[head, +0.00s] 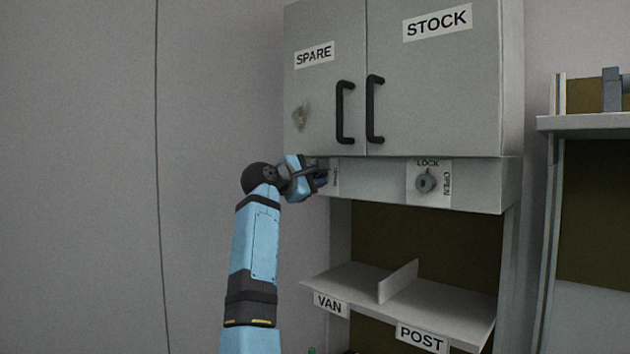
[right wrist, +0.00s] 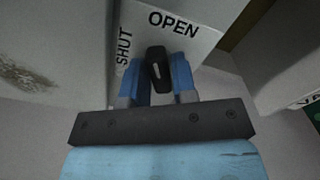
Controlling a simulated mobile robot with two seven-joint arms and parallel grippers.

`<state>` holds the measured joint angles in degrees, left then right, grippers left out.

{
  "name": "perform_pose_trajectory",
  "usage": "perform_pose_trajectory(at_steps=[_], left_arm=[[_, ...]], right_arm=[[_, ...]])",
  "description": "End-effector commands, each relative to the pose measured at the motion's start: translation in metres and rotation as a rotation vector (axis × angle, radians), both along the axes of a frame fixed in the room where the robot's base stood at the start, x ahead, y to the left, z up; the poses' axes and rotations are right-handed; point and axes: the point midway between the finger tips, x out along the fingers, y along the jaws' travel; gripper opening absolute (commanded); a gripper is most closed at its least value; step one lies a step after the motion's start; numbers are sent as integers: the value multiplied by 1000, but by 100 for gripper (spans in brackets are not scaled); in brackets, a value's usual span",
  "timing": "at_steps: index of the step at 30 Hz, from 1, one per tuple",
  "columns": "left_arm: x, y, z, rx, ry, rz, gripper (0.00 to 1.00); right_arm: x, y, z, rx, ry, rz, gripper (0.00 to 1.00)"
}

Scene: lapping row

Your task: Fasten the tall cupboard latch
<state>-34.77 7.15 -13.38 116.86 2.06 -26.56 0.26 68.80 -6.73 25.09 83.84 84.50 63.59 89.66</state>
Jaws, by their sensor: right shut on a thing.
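My right gripper (head: 321,172) is at the left end of the panel below the SPARE door and largely hides the latch there. In the right wrist view, its blue fingers are shut on the dark latch knob (right wrist: 157,66), which has a short white mark. The white plate (right wrist: 204,38) behind the knob reads OPEN at the top and SHUT at the left. The knob's end lies near OPEN; its exact angle is hard to judge. My left gripper is out of view.
Below is a divided shelf (head: 440,304) labelled VAN and POST. Another shelf unit (head: 585,123) stands at the right. The wall at left is bare.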

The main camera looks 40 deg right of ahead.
Motion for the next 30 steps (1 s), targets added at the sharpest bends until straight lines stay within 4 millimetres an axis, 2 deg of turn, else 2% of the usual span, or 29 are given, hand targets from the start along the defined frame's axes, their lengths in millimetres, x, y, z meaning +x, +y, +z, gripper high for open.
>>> perform_pose_trajectory(at_steps=[21, 30], left_arm=[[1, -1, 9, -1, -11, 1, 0], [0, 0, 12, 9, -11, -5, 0]], right_arm=[[0, 0, 1, -56, 674, 1, 2], [0, 0, 1, -76, 904, 1, 2]])
